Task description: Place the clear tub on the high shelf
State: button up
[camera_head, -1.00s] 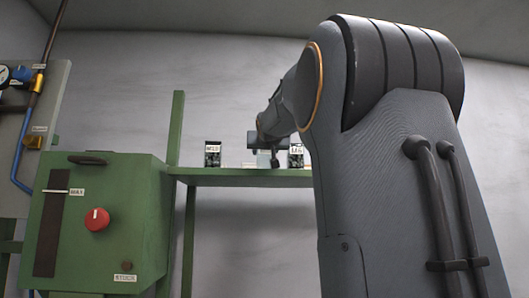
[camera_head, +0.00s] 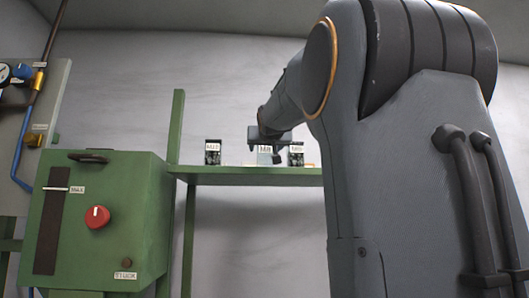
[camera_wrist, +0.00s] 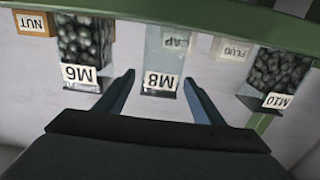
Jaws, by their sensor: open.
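The clear tub (camera_wrist: 165,50), labelled M8, looks empty and see-through. It is on the high shelf (camera_head: 235,176), between a dark-filled M10 tub and a dark-filled M6 tub. In the head view the clear tub (camera_head: 264,160) shows partly behind my gripper (camera_head: 266,148). In the wrist view, which is upside down, my gripper (camera_wrist: 158,78) is open. Its fingertips lie on either side of the M8 label, with a gap on each side. I cannot tell how far the fingers reach along the tub.
The M6 tub (camera_wrist: 84,42) and M10 tub (camera_wrist: 278,72) stand close on either side. Tags NUT (camera_wrist: 32,22), CAP and PLUG (camera_wrist: 232,48) show on the shelf. A green machine box (camera_head: 140,220) with a red knob stands lower left, beside a green post (camera_head: 176,130).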

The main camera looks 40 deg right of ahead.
jog(key=b+v, duration=0.2)
jog(key=v, duration=0.7)
jog(key=shift+s+b, duration=0.3)
jog(key=shift+a, duration=0.1)
